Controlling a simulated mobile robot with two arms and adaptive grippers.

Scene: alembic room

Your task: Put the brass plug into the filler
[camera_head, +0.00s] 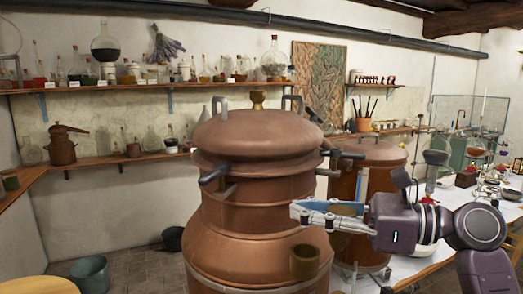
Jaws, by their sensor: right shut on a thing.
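A big copper still (258,190) fills the middle of the head view. A short brass tube (304,262), which looks like the filler, stands upright on its shoulder at the lower right. My right gripper (318,213) reaches in from the right, above and slightly right of this tube. It is shut on a small brass-coloured piece, the brass plug (345,211), partly hidden by the fingers. The plug is apart from the tube. Whether the tube's mouth is open inside is too small to tell. My left gripper is not in view.
A second copper vessel (368,165) stands behind. A white table (425,265) with glassware is at right. Wall shelves (150,87) hold bottles.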

